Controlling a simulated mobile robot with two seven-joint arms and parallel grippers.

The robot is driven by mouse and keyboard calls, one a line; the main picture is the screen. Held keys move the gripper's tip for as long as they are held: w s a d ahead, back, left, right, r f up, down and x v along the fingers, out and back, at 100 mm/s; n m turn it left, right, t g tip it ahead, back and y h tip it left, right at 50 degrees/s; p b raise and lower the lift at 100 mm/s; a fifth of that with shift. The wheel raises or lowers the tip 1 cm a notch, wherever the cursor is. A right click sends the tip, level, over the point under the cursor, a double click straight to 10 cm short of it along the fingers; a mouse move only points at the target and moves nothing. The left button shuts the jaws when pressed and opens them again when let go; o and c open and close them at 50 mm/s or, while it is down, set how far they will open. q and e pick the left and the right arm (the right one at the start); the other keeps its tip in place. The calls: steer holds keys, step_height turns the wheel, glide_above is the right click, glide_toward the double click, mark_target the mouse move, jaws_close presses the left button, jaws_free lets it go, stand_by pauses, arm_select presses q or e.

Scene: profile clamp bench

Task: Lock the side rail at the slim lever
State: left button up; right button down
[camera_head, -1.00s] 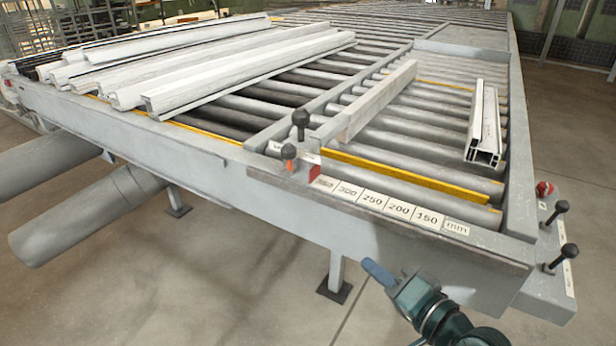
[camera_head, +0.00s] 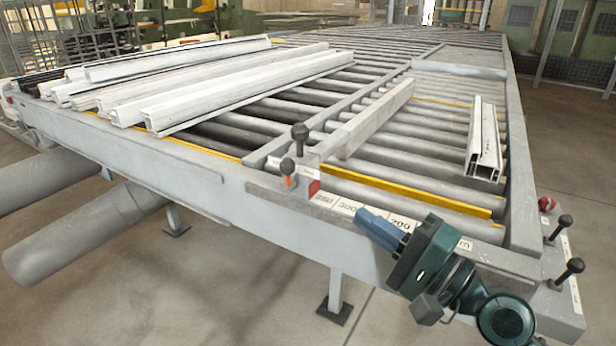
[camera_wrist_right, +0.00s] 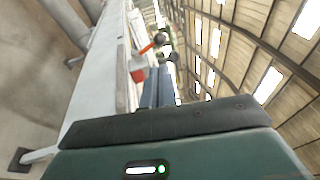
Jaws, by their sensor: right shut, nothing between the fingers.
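The side rail (camera_head: 378,118) is a long pale bar lying over the rollers. At its near end, a stop block on the bench's front edge carries a black-knobbed lever (camera_head: 300,134) and a lower dark knob (camera_head: 287,166) with orange by it. I cannot tell for sure which is the slim lever. A red block (camera_head: 314,188) sits beside them. My right gripper (camera_head: 366,218) is shut and empty, over the scale strip, to the right of the levers and apart from them. In the wrist view, an orange stem (camera_wrist_right: 150,46) shows beyond the blue fingers (camera_wrist_right: 157,88). My left gripper is out of view.
Two more black-knobbed levers (camera_head: 564,222) (camera_head: 574,266) stand at the bench's right corner, near a red knob (camera_head: 546,204). A white profile (camera_head: 484,140) lies on the rollers at right. Several white profiles (camera_head: 200,85) lie at left. The floor in front is open.

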mark_target(294, 170)
steer(key=p+x, duration=0.2)
steer(key=x, duration=0.9)
steer(key=shift+w+a+r+p, duration=0.1)
steer(key=shift+p, duration=0.2)
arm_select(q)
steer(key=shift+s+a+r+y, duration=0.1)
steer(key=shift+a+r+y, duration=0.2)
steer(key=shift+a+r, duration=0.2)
arm_select(e)
steer(key=shift+w+a, duration=0.35)
steer(key=shift+w, duration=0.05)
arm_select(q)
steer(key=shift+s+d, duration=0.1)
arm_select(e)
steer(key=shift+w, duration=0.15)
